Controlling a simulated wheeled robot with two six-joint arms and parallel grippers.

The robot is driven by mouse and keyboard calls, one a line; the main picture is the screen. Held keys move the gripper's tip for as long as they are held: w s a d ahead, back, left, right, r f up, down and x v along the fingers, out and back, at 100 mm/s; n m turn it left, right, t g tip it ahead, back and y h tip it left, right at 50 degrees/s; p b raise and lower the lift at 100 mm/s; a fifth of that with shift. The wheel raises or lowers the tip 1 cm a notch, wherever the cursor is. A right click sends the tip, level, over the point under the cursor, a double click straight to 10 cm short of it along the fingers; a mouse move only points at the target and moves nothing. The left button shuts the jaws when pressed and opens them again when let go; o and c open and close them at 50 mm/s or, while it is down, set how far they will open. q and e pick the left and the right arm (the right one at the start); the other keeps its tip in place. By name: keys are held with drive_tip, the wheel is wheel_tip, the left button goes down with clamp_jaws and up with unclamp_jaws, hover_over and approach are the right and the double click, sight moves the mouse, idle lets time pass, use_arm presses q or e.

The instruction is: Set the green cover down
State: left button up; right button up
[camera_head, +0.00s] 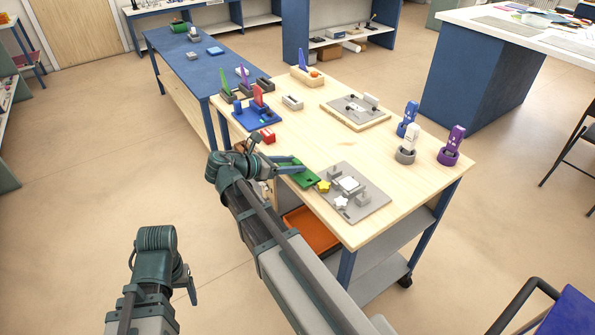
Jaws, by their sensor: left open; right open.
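The green cover (307,181) lies flat at the front left edge of the wooden table (270,151), beside a grey plate (372,206). My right gripper (293,165) is open at the cover's back left side. The picture is too small to tell whether its fingers touch the cover. My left gripper (190,286) is open and empty, low in front of the table and away from it.
Blue, white and purple upright pieces stand at the right. The table's middle is clear.

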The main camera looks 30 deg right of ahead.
sight(305, 163)
drive_tip(key=b+x, duration=0.2)
drive_tip(key=x, duration=0.3)
drive_tip(key=shift+d, duration=0.15)
clamp_jaws()
